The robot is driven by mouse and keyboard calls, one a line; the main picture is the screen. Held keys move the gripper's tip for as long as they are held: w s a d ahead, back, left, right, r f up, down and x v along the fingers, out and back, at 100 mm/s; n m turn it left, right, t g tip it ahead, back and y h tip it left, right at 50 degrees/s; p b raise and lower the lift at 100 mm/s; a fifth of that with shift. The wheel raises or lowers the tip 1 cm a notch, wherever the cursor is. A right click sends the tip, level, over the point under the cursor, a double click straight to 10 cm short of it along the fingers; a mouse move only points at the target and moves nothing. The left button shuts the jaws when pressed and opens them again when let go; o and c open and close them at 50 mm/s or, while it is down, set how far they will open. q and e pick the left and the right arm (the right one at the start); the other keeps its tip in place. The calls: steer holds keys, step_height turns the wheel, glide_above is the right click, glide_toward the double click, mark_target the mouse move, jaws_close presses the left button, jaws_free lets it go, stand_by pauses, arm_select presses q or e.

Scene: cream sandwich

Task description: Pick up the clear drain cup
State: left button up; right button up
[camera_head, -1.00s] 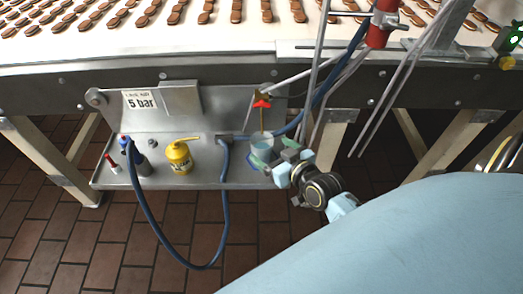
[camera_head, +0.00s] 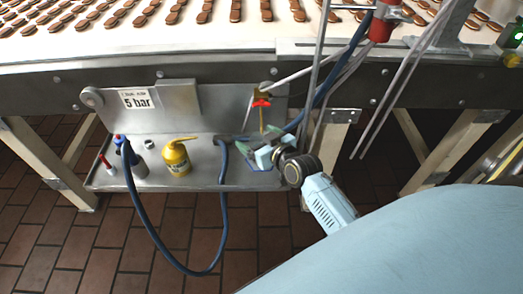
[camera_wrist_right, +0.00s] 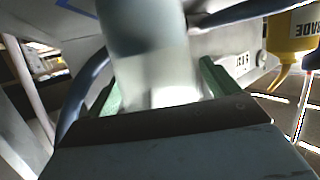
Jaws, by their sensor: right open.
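The clear drain cup (camera_wrist_right: 148,35) is a pale, translucent cylinder in the right wrist view, blurred and very close. It stands between the two green fingers of my right gripper (camera_wrist_right: 160,82), whose jaws are apart. In the head view my right gripper (camera_head: 254,156) is at the right end of the metal shelf, below the red and yellow valve (camera_head: 262,104). I cannot make the cup out clearly there, as the gripper covers that spot. My left gripper is not in view.
The metal shelf (camera_head: 205,181) carries a yellow oil can (camera_head: 176,160), a dark bottle (camera_head: 138,165) and a small red-tipped tube (camera_head: 106,165). A blue hose (camera_head: 150,232) loops over its front edge. Metal rods and the conveyor frame are close above and right.

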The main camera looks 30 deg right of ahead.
steer(key=c, duration=1.2)
steer(key=shift+r, duration=0.1)
